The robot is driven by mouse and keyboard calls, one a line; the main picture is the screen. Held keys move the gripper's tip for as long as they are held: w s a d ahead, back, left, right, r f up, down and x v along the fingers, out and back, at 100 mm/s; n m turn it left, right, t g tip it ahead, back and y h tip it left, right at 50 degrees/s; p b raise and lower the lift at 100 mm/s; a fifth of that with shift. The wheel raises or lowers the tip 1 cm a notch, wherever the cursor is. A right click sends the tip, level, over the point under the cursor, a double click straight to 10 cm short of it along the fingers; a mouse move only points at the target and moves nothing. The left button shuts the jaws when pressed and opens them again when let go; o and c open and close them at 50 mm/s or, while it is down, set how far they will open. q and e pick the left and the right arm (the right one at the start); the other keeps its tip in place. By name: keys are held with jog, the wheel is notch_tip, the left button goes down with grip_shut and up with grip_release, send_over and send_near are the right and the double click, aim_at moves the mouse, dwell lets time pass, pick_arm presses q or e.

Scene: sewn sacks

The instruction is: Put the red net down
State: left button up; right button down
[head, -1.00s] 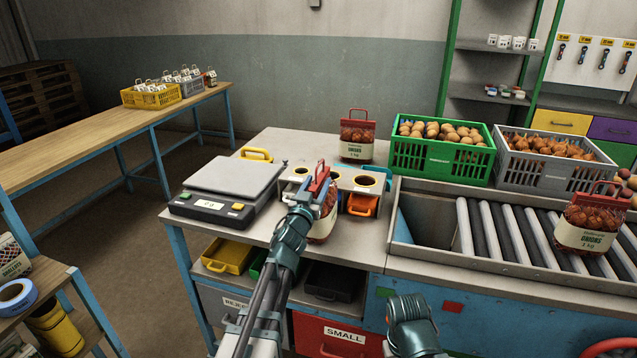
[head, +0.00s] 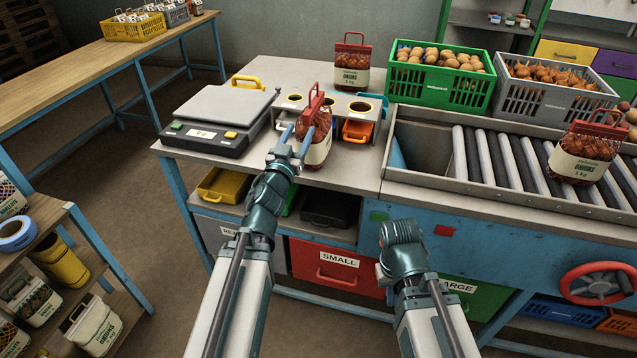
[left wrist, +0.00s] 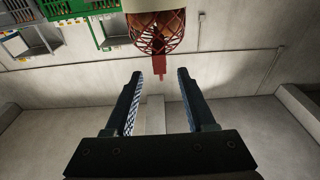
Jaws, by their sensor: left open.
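The red net (head: 317,135), a mesh bag of onions with a cream label and red handle, stands upright on the bench near its front edge, before the cup holder. In the left wrist view the net (left wrist: 158,33) is at the top, its handle pointing down toward the finger gap. My left gripper (head: 291,146) is open, just left and in front of the net; its fingers (left wrist: 158,75) show nothing clamped between them. Its fingers overlap the bag in the head view. My right gripper (head: 400,237) is low in front of the bench; its fingers cannot be made out.
A scale (head: 218,118) is left of the net, and a holder (head: 345,110) with round openings is close behind it. Another onion net (head: 352,66) stands farther back. A green crate (head: 440,85) and a roller conveyor (head: 520,165) holding an onion net (head: 583,158) are right.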

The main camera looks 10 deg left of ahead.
pick_arm(q)
jog(key=shift+f, duration=0.1)
jog(key=shift+w+f+g+y, duration=0.15)
jog(key=shift+f+g+y, duration=0.2)
jog(key=shift+y, duration=0.15)
jog(key=s+d+f+n+g+y, duration=0.1)
jog(key=s+d+f+g, duration=0.15)
jog(key=f, duration=0.25)
jog(key=s+d+f+g+y, duration=0.1)
jog(key=f+g, duration=0.3)
jog(key=f, duration=0.2)
jog(key=s+d+f+n+g+y, duration=0.1)
jog(key=s+d+f+g, duration=0.15)
jog(key=f, duration=0.25)
jog(key=s+d+f+m+g+h, duration=0.1)
jog(key=s+d+f+g, duration=0.3)
jog(key=s, duration=0.5)
jog(key=s+d+f+m+g+h, duration=0.1)
jog(key=s+d+f+m+g, duration=0.3)
jog(key=s, duration=0.5)
jog(key=d+g, duration=0.2)
jog(key=d, duration=0.1)
jog(key=shift+s+d+f+m, duration=0.15)
jog(key=shift+s+m, duration=0.15)
